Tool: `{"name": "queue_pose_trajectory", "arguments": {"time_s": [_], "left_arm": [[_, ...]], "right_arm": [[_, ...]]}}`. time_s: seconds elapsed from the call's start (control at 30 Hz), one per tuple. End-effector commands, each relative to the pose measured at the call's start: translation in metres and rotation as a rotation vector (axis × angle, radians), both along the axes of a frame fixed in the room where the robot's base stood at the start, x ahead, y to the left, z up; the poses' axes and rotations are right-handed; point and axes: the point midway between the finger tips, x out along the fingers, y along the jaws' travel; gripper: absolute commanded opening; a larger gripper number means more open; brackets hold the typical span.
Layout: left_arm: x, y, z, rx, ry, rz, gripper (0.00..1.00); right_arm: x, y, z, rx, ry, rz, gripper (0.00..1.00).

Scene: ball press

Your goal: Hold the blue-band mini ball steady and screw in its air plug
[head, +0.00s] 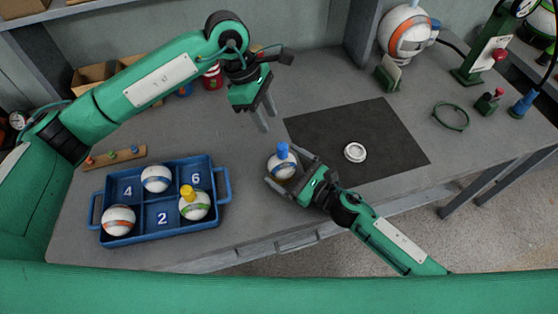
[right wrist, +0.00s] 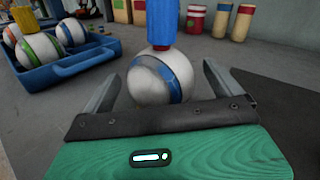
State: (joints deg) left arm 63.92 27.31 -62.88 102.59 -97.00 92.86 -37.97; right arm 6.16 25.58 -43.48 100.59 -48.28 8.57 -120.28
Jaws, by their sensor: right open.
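A white mini ball with a blue band (head: 279,168) stands on the grey table left of the dark mat. A blue plug (head: 282,150) stands upright on top of it; how deep it sits I cannot tell. My right gripper (head: 283,176) is open, its fingers on either side of this ball. In the right wrist view the ball (right wrist: 160,77) lies between the spread fingers, with the blue plug (right wrist: 162,22) above it, cut off by the top edge. My left gripper (head: 264,113) is open and empty, above the table behind the ball.
A blue tray (head: 228,185) at left holds a blue-banded ball (head: 155,179), an orange-banded ball (head: 118,220) and a green-banded ball with a yellow plug (head: 187,192). A small wooden rack (head: 128,153) stands behind it. A white ring (head: 355,152) lies on the dark mat (head: 400,140).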

Motion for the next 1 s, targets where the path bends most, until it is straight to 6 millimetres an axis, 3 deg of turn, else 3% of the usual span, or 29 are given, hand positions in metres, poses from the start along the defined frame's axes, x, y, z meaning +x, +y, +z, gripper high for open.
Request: {"name": "queue_pose_trajectory", "arguments": {"time_s": [0.2,0.57,0.83,0.9,1.0], "left_arm": [[0.0,0.0,0.0,0.0,0.0,0.0,0.36],[0.0,0.0,0.0,0.0,0.0,0.0,0.36],[0.0,0.0,0.0,0.0,0.0,0.0,0.36],[0.0,0.0,0.0,0.0,0.0,0.0,0.36],[0.0,0.0,0.0,0.0,0.001,0.004,0.46]], "right_arm": [[0.015,0.018,0.0,0.0,-0.001,0.0,0.95],[0.017,0.022,0.0,0.0,0.0,0.0,0.95],[0.017,0.022,0.0,0.0,0.0,0.0,0.48],[0.017,0.021,0.0,0.0,0.0,0.0,0.48],[0.017,0.021,0.0,0.0,0.0,0.0,0.48]]}}
